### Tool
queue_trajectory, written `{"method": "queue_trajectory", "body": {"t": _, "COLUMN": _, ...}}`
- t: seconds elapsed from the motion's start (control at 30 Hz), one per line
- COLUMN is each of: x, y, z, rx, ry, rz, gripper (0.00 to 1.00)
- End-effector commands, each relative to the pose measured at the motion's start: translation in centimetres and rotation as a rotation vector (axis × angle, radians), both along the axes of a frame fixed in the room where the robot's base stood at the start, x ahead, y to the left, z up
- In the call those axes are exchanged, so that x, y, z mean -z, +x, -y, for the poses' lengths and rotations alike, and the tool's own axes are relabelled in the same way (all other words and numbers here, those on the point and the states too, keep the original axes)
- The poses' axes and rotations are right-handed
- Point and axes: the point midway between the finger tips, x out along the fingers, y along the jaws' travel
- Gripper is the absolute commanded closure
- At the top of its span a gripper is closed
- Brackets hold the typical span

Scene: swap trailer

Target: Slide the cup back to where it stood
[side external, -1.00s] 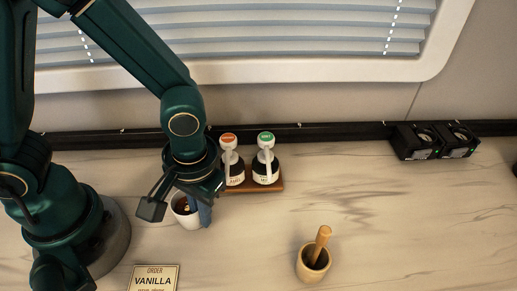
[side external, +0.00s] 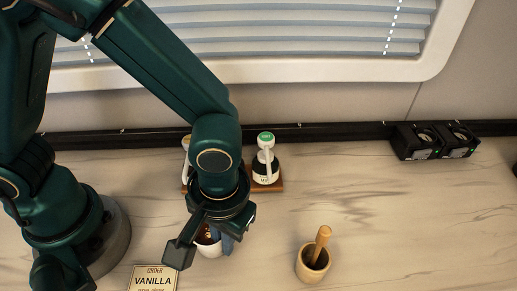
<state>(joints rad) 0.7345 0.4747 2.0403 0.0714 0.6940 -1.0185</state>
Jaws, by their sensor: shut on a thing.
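The white cup (side external: 209,251) stands on the counter in the side external view, with dark brown contents showing at its top. My gripper (side external: 205,243) reaches down over the cup and is shut on it, one finger on its left and one on its right. My wrist and fingers hide much of the cup's rim and back.
Behind my wrist, a wooden tray (side external: 276,187) holds a pump bottle with a green top (side external: 265,162); another bottle is mostly hidden. An order card reading VANILLA (side external: 153,280) is left of the cup. A mortar with pestle (side external: 313,265) stands right. Black boxes (side external: 435,142) are at back right.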

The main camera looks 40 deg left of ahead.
Motion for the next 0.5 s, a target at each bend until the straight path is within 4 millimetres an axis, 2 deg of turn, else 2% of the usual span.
{"method": "queue_trajectory", "body": {"t": 0.2, "x": 0.0, "y": -0.4, "z": 2.6, "rx": 0.002, "ry": -0.001, "rz": 0.000, "gripper": 1.00}}
{"method": "queue_trajectory", "body": {"t": 0.5, "x": 0.0, "y": -0.6, "z": 4.7, "rx": 0.001, "ry": 0.000, "rz": 0.000, "gripper": 1.00}}
